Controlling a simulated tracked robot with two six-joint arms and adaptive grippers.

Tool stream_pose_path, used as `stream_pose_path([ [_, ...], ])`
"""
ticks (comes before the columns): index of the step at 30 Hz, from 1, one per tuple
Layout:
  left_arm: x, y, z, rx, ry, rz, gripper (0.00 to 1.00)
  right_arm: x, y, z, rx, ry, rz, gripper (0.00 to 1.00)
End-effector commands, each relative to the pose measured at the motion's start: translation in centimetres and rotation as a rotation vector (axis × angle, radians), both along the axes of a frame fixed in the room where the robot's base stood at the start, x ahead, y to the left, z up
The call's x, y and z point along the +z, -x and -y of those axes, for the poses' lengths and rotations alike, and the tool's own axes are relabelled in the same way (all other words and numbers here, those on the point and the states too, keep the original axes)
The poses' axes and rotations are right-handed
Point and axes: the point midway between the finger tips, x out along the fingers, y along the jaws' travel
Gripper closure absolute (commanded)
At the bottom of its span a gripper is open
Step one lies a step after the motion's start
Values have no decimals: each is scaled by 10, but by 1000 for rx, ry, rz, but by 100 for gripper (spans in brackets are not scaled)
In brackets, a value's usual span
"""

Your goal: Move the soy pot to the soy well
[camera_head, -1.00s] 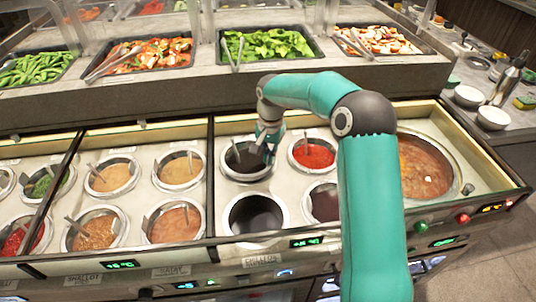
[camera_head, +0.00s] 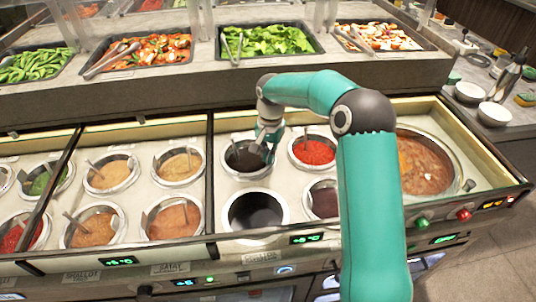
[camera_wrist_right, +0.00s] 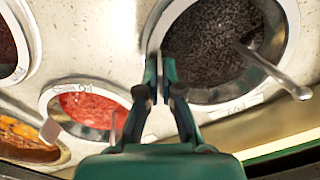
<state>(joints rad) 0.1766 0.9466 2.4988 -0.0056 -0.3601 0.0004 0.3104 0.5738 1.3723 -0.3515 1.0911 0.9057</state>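A steel pot of dark contents (camera_head: 245,158), which I take to be the soy pot, sits at the back left of the right-hand counter section, with a ladle in it. In the right wrist view it is the large round pot with black contents (camera_wrist_right: 215,50). My right gripper (camera_head: 266,146) is at its right rim. In the wrist view the two fingers (camera_wrist_right: 160,75) are close together at the rim; whether they press on it is unclear. A dark round opening (camera_head: 254,212) lies in front; I cannot tell whether it is an empty well. My left gripper is not in view.
A pot of red sauce (camera_head: 314,151) stands right of the gripper, and a dark red pot (camera_head: 324,200) is partly behind my arm. A large soup pot (camera_head: 425,165) is further right. A divider (camera_head: 209,180) separates the sauce pots on the left.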

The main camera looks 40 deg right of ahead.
Motion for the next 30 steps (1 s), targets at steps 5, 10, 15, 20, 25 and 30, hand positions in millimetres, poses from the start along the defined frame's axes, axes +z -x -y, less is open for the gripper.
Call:
stream_pose_path([
  [5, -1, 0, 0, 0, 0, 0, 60, 0, -1, 0, -1, 2, 5, 100],
  [10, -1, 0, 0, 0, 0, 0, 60, -1, -1, 0, -1, 1, 5, 100],
  [15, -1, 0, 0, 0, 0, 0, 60, -2, -1, 0, -1, 1, 3, 80],
  [20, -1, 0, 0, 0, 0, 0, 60, -2, 0, 0, 0, 0, 1, 65],
  [25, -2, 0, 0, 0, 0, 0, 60, -5, 1, 0, 1, -1, -6, 61],
  [30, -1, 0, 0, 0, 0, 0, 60, -4, 1, 0, 0, 0, -4, 33],
])
